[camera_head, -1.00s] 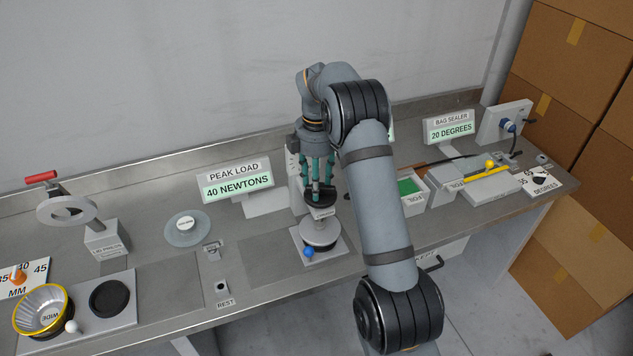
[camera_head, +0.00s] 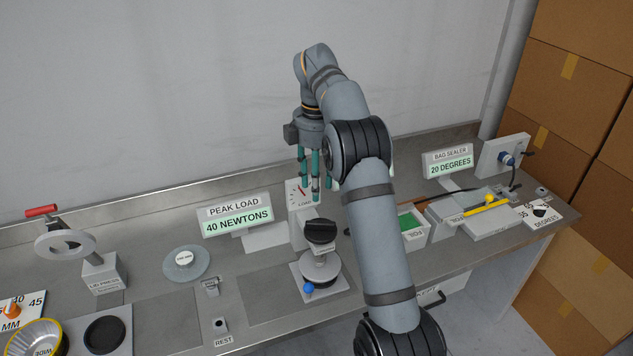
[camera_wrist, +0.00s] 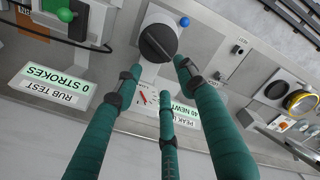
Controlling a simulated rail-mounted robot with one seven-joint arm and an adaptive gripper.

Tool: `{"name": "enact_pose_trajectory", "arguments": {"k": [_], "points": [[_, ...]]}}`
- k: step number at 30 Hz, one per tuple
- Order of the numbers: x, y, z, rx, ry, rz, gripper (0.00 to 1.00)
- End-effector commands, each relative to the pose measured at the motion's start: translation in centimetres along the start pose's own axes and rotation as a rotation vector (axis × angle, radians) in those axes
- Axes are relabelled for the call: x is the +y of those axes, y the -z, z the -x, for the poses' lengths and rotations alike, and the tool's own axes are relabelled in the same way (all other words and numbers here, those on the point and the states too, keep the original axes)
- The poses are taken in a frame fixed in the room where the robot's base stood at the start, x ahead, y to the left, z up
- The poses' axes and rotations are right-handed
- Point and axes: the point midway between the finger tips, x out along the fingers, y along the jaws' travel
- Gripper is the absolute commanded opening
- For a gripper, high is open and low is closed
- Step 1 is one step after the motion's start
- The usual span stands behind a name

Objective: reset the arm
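My gripper (camera_head: 312,192) has several green fingers pointing down. The fingers are spread apart with nothing between them, and it hangs above and behind the press, clear of it. The press has a black knob (camera_head: 320,231) on top, a grey round body (camera_head: 318,268) and a blue ball (camera_head: 308,288) at its front, on a light base plate. In the wrist view the black knob (camera_wrist: 158,42) lies beyond the fingertips of my gripper (camera_wrist: 158,82). My arm hides part of the bench to the right of the press.
A load dial (camera_head: 300,205) stands close behind the press, beside the peak load sign (camera_head: 238,216) reading 40 newtons. A lid press (camera_head: 75,245) stands at left.

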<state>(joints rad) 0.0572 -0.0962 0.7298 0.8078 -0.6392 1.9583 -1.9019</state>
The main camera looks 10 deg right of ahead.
Motion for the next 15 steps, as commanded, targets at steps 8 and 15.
{"name": "enact_pose_trajectory", "arguments": {"k": [8, 15], "points": [[0.01, -0.01, -0.01, 0.000, 0.000, 0.000, 0.40], [0.02, -0.06, -0.41, -0.002, 0.000, 0.002, 0.40]]}}
